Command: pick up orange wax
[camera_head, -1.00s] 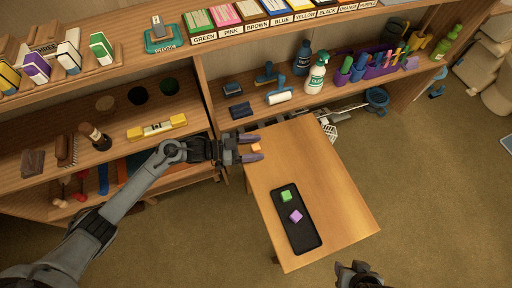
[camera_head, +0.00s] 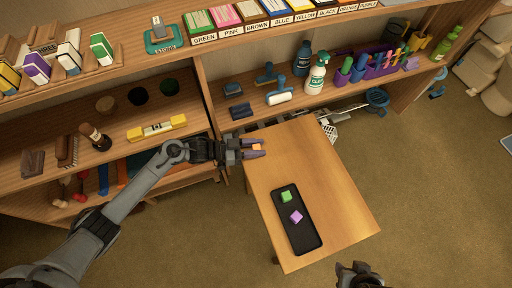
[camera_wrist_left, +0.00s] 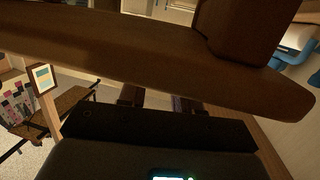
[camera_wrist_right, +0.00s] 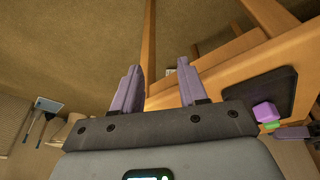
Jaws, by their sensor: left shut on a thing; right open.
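The orange wax (camera_head: 257,147) is a small orange block at the far left corner of the wooden table in the head view. My left gripper (camera_head: 254,147) is shut on it, with one purple-grey finger on each side. I cannot tell whether the block still touches the table. The left wrist view is mostly blocked by a dark brown shape, and the wax does not show there. My right gripper (camera_wrist_right: 157,88) is open and empty in the right wrist view, apart from the table. In the head view only its dark tip shows at the bottom edge.
A black tray (camera_head: 308,238) on the table (camera_head: 335,190) holds a green block (camera_head: 286,197) and a purple block (camera_head: 296,217). Behind stand shelves with a spray bottle (camera_head: 316,75), brushes and a yellow level (camera_head: 157,128). The table's right half is clear.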

